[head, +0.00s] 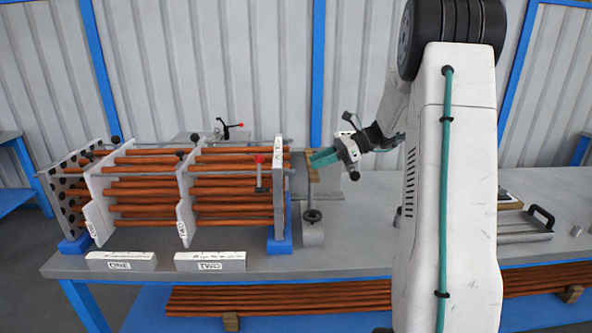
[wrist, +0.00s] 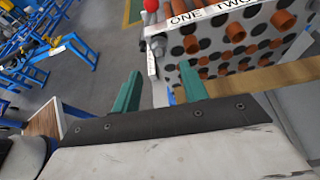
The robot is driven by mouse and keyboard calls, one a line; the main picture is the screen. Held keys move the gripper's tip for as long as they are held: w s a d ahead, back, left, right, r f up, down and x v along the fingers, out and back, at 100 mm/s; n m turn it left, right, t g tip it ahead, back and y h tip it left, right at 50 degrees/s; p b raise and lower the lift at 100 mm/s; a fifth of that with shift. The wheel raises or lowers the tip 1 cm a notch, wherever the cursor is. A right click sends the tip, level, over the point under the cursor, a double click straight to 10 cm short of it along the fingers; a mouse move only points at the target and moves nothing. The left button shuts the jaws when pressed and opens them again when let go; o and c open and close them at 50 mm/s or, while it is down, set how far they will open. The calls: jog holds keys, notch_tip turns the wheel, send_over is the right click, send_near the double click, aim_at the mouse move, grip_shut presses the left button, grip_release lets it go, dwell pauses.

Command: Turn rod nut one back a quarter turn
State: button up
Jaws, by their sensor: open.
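My gripper (head: 322,157) is open and empty, its teal fingers pointing left toward the right end plate (head: 279,190) of the tube bundle; it also shows in the wrist view (wrist: 160,88). In the wrist view that white end plate (wrist: 250,50) has dark holes, several with orange-brown tube ends, and ONE and TWO written along its top edge. A grey metal piece (wrist: 158,42) stands at the plate's corner near ONE, beyond the fingers. I cannot tell whether it is rod nut one. The fingertips appear apart from the plate.
Orange-brown tubes (head: 145,184) run through white baffles (head: 185,205) to a far perforated plate (head: 66,195). Blocks marked ONE (head: 121,262) and TWO (head: 210,262) lie at the bench front. A red-topped upright handle (head: 259,172) and a grey stand (head: 312,230) are near the right end.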

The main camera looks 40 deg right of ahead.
aim_at(287, 172)
jog(key=x, duration=0.7)
jog(key=shift+a, duration=0.2)
jog(key=shift+w+f, duration=0.1)
jog(key=shift+w, duration=0.05)
grip_shut()
